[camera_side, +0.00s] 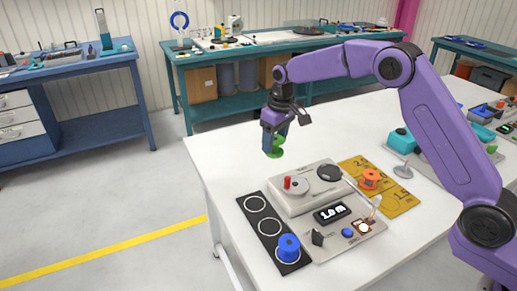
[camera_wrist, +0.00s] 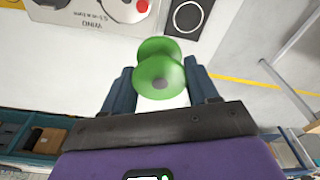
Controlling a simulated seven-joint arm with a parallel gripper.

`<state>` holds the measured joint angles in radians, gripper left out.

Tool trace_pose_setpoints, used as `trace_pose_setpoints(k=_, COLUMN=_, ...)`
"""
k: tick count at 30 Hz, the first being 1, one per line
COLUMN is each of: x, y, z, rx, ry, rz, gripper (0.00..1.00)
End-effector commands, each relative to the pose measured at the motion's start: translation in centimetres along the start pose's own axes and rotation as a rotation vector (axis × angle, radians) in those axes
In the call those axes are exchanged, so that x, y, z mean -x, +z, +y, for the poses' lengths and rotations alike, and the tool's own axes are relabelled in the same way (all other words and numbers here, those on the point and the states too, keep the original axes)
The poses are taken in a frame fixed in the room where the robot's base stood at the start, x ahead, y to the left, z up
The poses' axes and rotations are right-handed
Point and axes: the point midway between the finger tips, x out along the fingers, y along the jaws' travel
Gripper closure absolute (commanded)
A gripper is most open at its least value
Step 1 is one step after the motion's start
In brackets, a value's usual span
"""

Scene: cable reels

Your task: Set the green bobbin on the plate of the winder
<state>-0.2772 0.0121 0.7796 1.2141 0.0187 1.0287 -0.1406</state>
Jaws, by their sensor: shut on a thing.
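The green bobbin (camera_wrist: 160,75) is between the two blue fingers of my gripper (camera_wrist: 160,92) in the wrist view, and the fingers are shut on it. In the side view the green bobbin (camera_side: 274,149) hangs below my gripper (camera_side: 273,130), above the table and apart from the winder. The winder (camera_side: 305,205) is a light grey machine on the white table, below and to the right of my gripper. Its round plate (camera_side: 299,186) is at the left of its top, with a red knob (camera_side: 287,183) beside it. A dark disc (camera_side: 329,172) is at its right.
A black strip with ringed spots (camera_side: 262,218) lies left of the winder, with a blue bobbin (camera_side: 288,248) on its front spot. An orange bobbin (camera_side: 371,178) stands on yellow boards (camera_side: 400,200) to the right. The table's left back corner is clear.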

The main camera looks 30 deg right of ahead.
Motion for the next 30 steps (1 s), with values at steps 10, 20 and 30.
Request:
trace_pose_setpoints(k=10, x=0.8, y=6.1, z=11.9, rx=-0.253, ry=0.031, rz=0.000, gripper=0.72)
trace_pose_setpoints(k=20, x=1.3, y=11.0, z=17.7, rx=-0.405, ry=0.049, rz=0.001, gripper=0.72)
trace_pose_setpoints(k=30, x=-3.7, y=11.3, z=17.4, rx=-0.394, ry=0.047, rz=-0.001, gripper=0.72)
